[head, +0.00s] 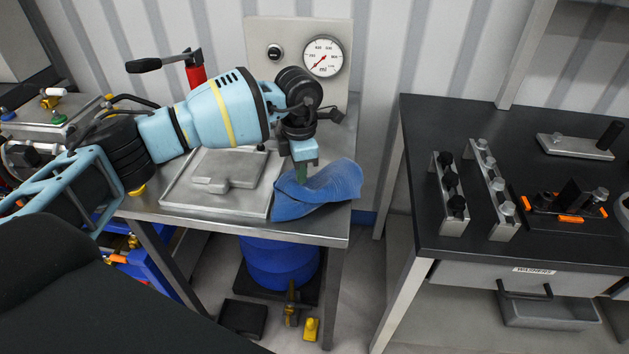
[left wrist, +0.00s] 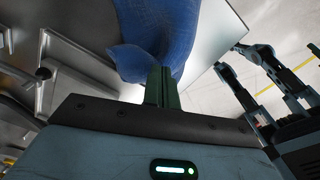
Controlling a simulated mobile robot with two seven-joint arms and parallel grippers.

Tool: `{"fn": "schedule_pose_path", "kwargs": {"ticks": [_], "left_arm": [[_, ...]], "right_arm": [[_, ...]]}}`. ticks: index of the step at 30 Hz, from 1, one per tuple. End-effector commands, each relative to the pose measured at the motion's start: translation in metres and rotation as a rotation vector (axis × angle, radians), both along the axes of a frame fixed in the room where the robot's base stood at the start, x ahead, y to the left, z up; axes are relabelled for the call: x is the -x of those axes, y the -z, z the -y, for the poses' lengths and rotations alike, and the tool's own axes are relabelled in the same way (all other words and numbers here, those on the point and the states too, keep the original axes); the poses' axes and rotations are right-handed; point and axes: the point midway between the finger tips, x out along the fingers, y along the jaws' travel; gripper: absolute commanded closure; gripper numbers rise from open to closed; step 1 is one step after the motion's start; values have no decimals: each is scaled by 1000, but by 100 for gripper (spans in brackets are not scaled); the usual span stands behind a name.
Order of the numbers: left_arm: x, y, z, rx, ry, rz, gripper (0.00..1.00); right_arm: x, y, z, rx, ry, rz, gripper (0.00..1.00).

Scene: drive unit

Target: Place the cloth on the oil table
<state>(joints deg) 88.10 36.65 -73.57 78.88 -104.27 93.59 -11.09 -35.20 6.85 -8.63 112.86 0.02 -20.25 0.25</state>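The blue cloth (head: 325,190) is at the right end of the small metal table with the gauge, which I take as the oil table (head: 312,231). Its folded, draped shape spans the right edge of the tabletop in the head view. My left gripper (head: 302,174) points down from above and is shut on the cloth's upper left part. The left wrist view shows the cloth (left wrist: 160,45) at the tips of the closed fingers (left wrist: 162,85). I cannot tell how much of the cloth touches the tabletop. My right arm shows in the left wrist view; its gripper is too small to read.
A metal tray (head: 180,190) with a flat lid (head: 230,168) fills the table's middle. A gauge panel (head: 262,41) stands behind. A blue drum (head: 279,262) sits below. The dark workbench (head: 425,120) with metal fixtures is at right, across a gap.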

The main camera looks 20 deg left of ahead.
Motion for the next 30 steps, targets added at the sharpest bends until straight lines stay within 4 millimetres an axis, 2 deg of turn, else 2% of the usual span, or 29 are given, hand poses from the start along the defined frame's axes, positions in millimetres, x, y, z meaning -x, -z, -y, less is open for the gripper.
{"fn": "schedule_pose_path", "kwargs": {"ticks": [11,25,30], "left_arm": [[0,5,0,-1,0,-2,100],[1,52,0,-1,-1,-6,100],[0,58,0,0,-1,-1,100]], "right_arm": [[2,2,0,0,-1,-4,49],[16,20,0,0,-1,-45,49],[18,22,0,0,-1,-49,49]]}}
